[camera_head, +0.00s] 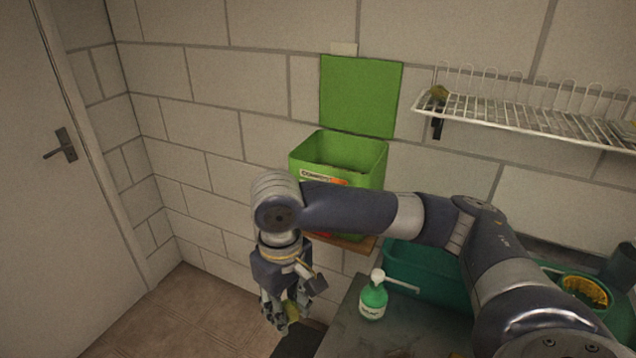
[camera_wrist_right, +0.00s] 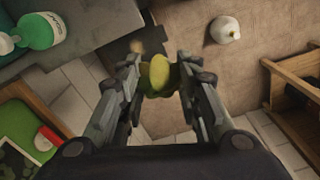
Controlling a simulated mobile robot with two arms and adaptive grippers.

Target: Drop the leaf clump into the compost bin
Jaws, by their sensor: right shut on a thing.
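The compost bin (camera_head: 363,164) is a green open-topped box with its green lid raised against the wall. It stands on a small wooden shelf, and my right arm crosses in front of its lower part. My right gripper (camera_head: 287,317) points down, below and to the left of the bin. It is shut on the yellow-green leaf clump (camera_wrist_right: 160,74), which sits between the two fingers in the right wrist view. In the head view the leaf clump (camera_head: 292,312) shows only partly between the fingers. My left gripper is in neither view.
A green pump bottle (camera_head: 373,298) stands on the grey bench (camera_head: 345,336), near a teal tub (camera_head: 425,268). A white wire rack (camera_head: 525,115) hangs on the wall at right. In the wrist view a white round object (camera_wrist_right: 225,28) lies on the floor.

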